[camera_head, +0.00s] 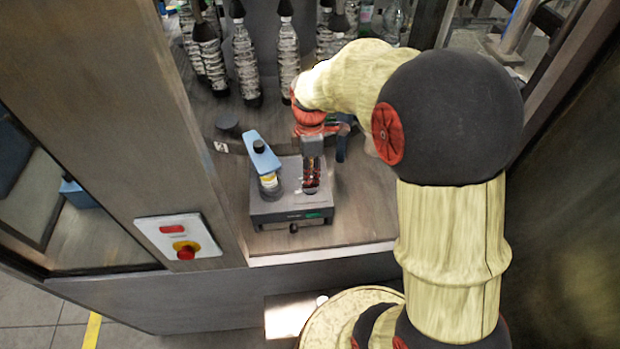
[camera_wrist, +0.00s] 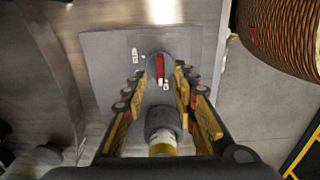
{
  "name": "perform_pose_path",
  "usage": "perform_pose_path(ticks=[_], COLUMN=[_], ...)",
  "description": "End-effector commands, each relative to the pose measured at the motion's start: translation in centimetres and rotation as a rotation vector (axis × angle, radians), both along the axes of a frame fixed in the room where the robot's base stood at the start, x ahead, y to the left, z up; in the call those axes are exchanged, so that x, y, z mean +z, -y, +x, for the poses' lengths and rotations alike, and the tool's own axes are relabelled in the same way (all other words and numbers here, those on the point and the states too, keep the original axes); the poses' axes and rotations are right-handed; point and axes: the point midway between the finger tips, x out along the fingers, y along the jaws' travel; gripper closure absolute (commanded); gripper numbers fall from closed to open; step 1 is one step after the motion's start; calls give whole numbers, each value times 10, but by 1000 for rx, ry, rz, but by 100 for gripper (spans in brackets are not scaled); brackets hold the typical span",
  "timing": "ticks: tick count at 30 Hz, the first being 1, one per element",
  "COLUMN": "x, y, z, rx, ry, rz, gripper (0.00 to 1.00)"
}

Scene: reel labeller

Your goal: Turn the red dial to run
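The red dial (camera_wrist: 159,67) shows in the wrist view as a narrow red bar on a round grey base. It lies nearly upright in the picture, with small white markings to its left and just below it. My gripper (camera_wrist: 161,76) is open, with one finger on each side of the dial and gaps visible between. In the head view my gripper (camera_head: 311,180) points down over the grey box (camera_head: 290,215) and hides the dial. I cannot read the markings or tell how far above the dial the fingertips are.
A blue arm with a black knob (camera_head: 260,147) stands over a yellow-banded cylinder (camera_head: 269,182), left of my gripper. The cylinder also shows in the wrist view (camera_wrist: 162,122). Dark-capped bottles (camera_head: 245,60) stand behind. A white panel with a red button (camera_head: 186,253) is at front left.

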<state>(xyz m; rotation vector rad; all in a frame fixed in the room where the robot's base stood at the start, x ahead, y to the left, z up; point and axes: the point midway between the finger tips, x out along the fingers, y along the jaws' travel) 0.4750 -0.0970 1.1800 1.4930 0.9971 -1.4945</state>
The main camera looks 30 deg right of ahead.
Motion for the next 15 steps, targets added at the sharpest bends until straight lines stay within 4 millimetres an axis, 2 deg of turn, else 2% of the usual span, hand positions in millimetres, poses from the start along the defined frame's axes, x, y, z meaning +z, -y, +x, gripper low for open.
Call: perform_pose_path(ticks=[6, 15], x=[-26, -32], y=[0, 0], z=[-1, 0], rx=[-1, -2], ry=[-1, 1], rz=[0, 0], gripper=[72, 72])
